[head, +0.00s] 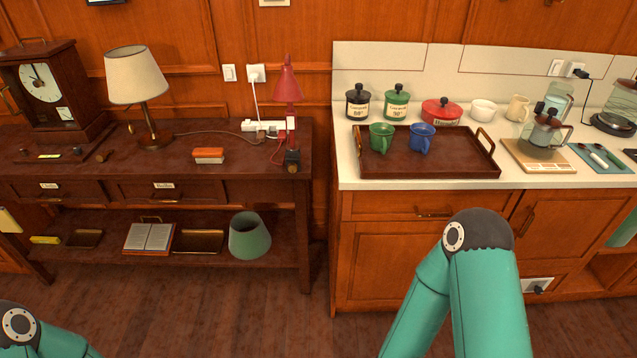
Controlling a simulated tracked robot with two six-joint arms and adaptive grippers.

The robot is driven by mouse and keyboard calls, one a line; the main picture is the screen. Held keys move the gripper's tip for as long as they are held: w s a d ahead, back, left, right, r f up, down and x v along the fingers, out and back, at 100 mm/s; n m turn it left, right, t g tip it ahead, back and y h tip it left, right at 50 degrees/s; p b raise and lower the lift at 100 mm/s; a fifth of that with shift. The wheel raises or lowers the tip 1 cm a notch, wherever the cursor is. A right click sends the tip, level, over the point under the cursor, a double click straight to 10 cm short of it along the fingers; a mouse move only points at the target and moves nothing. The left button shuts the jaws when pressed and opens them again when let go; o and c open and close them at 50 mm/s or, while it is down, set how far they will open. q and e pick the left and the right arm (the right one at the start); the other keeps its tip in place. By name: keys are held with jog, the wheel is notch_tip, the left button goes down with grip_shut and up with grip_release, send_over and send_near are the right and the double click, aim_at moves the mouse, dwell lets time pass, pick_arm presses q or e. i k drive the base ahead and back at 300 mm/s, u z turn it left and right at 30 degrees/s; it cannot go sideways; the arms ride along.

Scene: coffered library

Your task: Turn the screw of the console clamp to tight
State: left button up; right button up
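The dark wooden console (215,180) stands on the left against the panelled wall. A red lamp (287,85) stands at its right end. At the lamp's foot is a small dark clamp-like fitting (292,160) at the console's front edge, which looks like the console clamp. Its screw is too small to make out, and I cannot tell how far it is turned. Neither gripper is in view. Only a bend of my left arm shows at the bottom left, and a bend of my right arm in front of the counter.
On the right counter (347,170) is a tray (455,150) with mugs. The floor before the console is clear.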

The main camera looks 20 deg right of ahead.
aim_at(292, 167)
jog(key=k, duration=0.8)
jog(key=z, duration=0.8)
jog(key=i, duration=1.55)
jog(key=u, duration=0.65)
jog(key=k, duration=0.5)
jog(key=u, duration=0.25)
jog(key=i, duration=0.5)
